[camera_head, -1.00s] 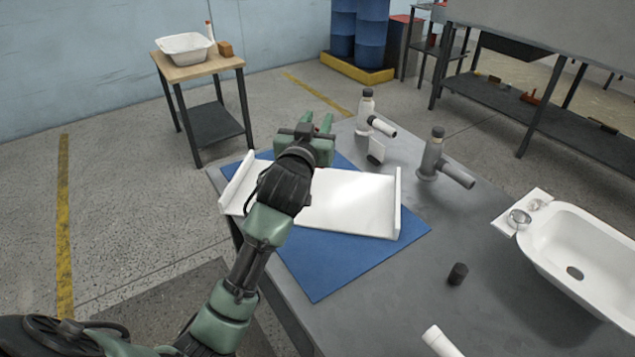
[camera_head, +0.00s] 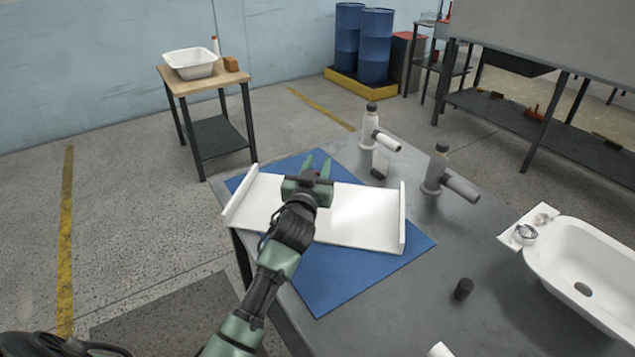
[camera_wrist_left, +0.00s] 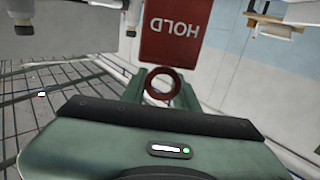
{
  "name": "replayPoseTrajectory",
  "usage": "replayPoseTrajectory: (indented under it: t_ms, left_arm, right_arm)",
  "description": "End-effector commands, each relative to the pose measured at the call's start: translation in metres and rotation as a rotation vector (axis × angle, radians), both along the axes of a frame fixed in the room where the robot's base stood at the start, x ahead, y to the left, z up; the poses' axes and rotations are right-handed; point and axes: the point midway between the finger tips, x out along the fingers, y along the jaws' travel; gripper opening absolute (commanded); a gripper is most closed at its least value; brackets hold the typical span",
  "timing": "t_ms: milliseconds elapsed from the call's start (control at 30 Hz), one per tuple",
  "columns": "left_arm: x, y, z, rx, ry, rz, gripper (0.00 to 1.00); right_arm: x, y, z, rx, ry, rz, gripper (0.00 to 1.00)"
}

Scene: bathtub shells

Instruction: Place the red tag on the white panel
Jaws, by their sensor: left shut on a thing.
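The white panel (camera_head: 362,215) lies on a blue mat and has an upright white wall at its left and right ends. My left gripper (camera_head: 317,168) is over the panel, left of its middle, with its fingers pointing toward the far edge. In the left wrist view the red tag (camera_wrist_left: 175,30) with upside-down white "HOLD" lettering extends beyond the green fingers. Its dark red ring sits between the fingers of my left gripper (camera_wrist_left: 162,90), which is shut on it. In the head view the gripper mostly hides the tag. My right gripper is out of view.
The blue mat (camera_head: 345,280) lies on a grey table (camera_head: 430,255). A white pipe fitting (camera_head: 372,130), a grey fitting (camera_head: 438,175), a dark cylinder (camera_head: 463,289) and a white basin (camera_head: 590,268) stand to the right. The table's left edge is close to the panel.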

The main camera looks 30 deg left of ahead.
Motion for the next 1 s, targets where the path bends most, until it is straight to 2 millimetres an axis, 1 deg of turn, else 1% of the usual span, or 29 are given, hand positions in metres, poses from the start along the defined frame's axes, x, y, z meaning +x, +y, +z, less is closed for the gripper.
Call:
replayPoseTrajectory:
  t_ms: [67, 233, 333, 400, 633, 767, 800, 833, 867, 1000]
  left_arm:
    - [0.000, 0.000, -0.006, 0.000, 0.001, 0.001, 0.00]
    - [0.000, 0.000, -0.033, -0.002, 0.004, 0.001, 0.00]
    - [0.000, 0.000, -0.044, 0.000, 0.002, 0.001, 0.00]
    - [0.000, 0.000, -0.047, 0.000, 0.001, 0.000, 0.00]
    - [0.000, 0.000, -0.047, 0.001, 0.000, 0.000, 0.00]
    - [0.000, 0.000, -0.051, 0.000, 0.000, 0.000, 0.00]
    - [0.000, 0.000, -0.049, 0.001, 0.000, 0.000, 0.41]
    - [0.000, 0.000, -0.049, 0.001, 0.000, 0.000, 0.49]
    - [0.000, 0.000, -0.049, 0.001, 0.000, 0.000, 0.52]
    - [0.000, 0.000, -0.049, 0.001, 0.000, 0.000, 0.52]
  right_arm:
    - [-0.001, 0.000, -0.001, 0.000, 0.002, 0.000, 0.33]
    - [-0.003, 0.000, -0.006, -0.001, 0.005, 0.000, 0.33]
    - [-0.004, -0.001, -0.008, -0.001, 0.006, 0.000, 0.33]
    - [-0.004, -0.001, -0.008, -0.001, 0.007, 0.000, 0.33]
    - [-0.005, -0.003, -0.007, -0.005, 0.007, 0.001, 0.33]
    - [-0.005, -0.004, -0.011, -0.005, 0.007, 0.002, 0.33]
    - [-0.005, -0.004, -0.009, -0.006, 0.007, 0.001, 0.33]
    - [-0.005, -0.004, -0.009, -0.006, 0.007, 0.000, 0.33]
    - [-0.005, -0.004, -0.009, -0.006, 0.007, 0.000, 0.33]
    - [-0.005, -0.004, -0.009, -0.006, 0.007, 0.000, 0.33]
